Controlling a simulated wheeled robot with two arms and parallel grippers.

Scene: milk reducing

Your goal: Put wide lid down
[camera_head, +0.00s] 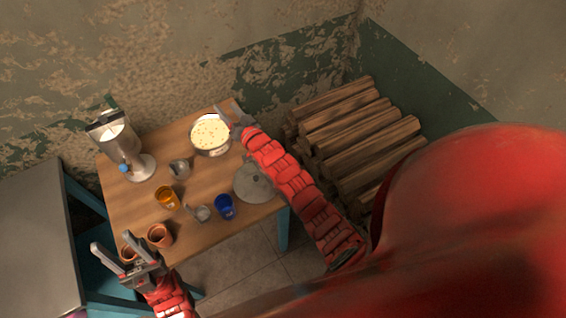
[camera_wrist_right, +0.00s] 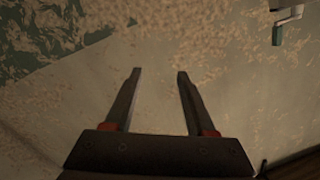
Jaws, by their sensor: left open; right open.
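The wide lid (camera_head: 254,184) is a flat grey metal disc with a dark knob at its centre. It lies on the wooden table (camera_head: 219,236) near the right edge, partly covered by my right arm. A wide pot (camera_head: 210,133) with speckled cream-coloured contents stands uncovered at the back of the table. My right gripper (camera_head: 229,116) is open and empty beside the pot's right rim, apart from the lid. In the right wrist view its fingers (camera_wrist_right: 158,75) are spread with only wall between them. My left gripper (camera_head: 105,252) is open and empty near the table's front left corner.
A dispenser (camera_head: 120,143) with a clear bowl stands at the back left. An orange cup (camera_head: 166,197), a blue cup (camera_head: 224,206), small metal vessels (camera_head: 180,168) and terracotta pots (camera_head: 159,236) stand on the table. Stacked logs (camera_head: 350,130) lie to the right, a grey-topped cabinet (camera_head: 32,240) left.

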